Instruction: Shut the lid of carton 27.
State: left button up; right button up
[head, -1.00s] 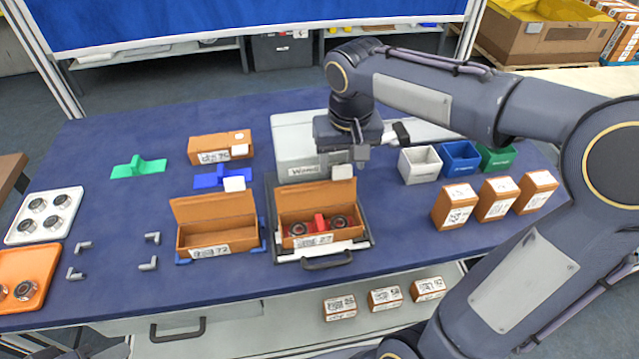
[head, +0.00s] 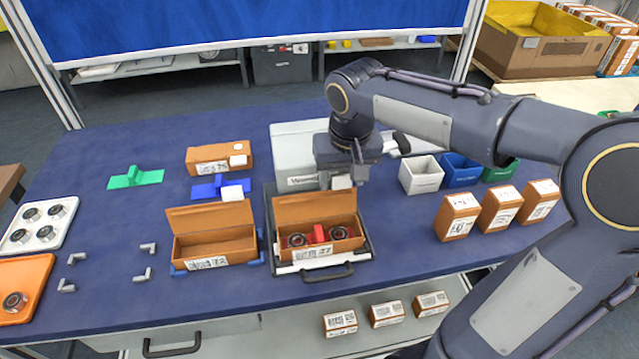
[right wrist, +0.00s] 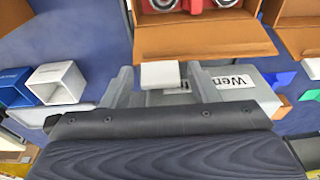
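Carton 27 (head: 325,254) is an orange-brown box in the frame at the front of the table, with two dark round parts and a red piece inside. Its lid (head: 312,207) stands raised at the back, with a white tab (head: 341,182) on its upper edge. My right gripper (head: 352,178) is at that tab, behind the lid. In the right wrist view the fingers of the right gripper (right wrist: 160,84) are apart, with the white tab (right wrist: 160,74) between them; I cannot tell whether they touch it. My left gripper is not in view.
Open carton 72 (head: 214,249) stands close on the left. A grey case (head: 296,145) is behind the lid. White, blue and green bins (head: 421,176) and several small cartons (head: 457,215) stand on the right.

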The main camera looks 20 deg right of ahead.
aim_at(346, 192)
jog(key=shift+s+a+f, duration=0.1)
jog(key=shift+s+f, duration=0.25)
jog(key=shift+s, duration=0.3)
jog(key=shift+s+a+f, duration=0.1)
jog(key=shift+s+f, duration=0.2)
jog(key=shift+s, duration=0.4)
jog(key=shift+c, duration=0.4)
jog(key=shift+w, duration=0.2)
jog(key=c, duration=0.3)
jog(key=shift+c, duration=0.9)
jog(key=shift+s+a+b, duration=0.2)
jog(key=shift+s, duration=0.4)
jog(key=shift+s+a+b, duration=0.15)
jog(key=shift+s+b, duration=0.05)
jog(key=shift+s, duration=0.4)
jog(key=shift+o, duration=0.2)
jog(key=o, duration=0.7)
